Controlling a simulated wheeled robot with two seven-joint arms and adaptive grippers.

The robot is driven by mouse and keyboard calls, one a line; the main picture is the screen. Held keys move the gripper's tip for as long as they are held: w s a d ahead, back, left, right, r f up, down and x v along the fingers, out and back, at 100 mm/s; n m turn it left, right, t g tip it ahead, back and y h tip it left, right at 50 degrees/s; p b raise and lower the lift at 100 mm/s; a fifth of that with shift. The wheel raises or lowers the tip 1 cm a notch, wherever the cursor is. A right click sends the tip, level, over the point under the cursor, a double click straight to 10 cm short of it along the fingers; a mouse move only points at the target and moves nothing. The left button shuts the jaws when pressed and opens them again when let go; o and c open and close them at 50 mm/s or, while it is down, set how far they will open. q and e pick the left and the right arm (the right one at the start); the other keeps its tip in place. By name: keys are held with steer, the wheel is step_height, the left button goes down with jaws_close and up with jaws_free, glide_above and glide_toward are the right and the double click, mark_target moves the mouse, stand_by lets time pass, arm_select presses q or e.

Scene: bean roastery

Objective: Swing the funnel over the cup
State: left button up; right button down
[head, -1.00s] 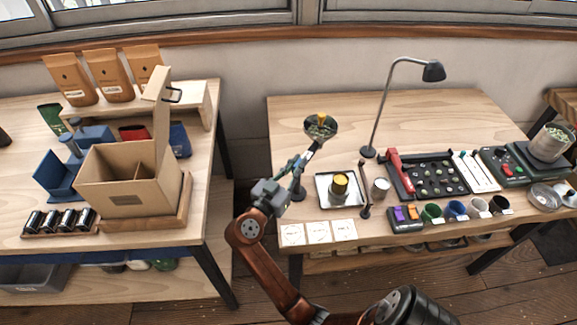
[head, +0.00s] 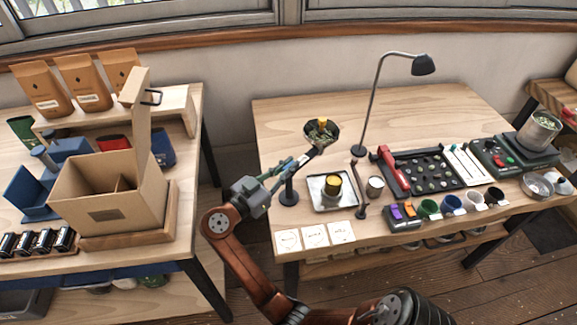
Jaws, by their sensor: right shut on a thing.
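The funnel (head: 314,133) is a dark bowl with greenish beans and a yellow piece in it. It sits on an arm from a dark post (head: 289,188), above the table behind the tray. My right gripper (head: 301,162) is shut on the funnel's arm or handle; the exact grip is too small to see. A dark cup with a yellow top (head: 333,188) stands on a square metal tray (head: 321,204), in front of and slightly right of the funnel. The funnel is not over this cup. A small white-topped cup (head: 375,188) stands right of the tray. My left gripper is out of view.
A short dark stand (head: 361,200) rises between tray and white-topped cup. A lamp (head: 368,110) stands behind them. A black bean tray (head: 428,172) with a red tool lies to the right. Three white cards (head: 315,236) lie at the front edge. The table's back is clear.

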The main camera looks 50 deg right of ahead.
steer(key=c, duration=2)
jaws_free()
steer(key=shift+f, duration=0.1)
step_height(320, 180, up, 10)
steer(key=shift+c, duration=0.4)
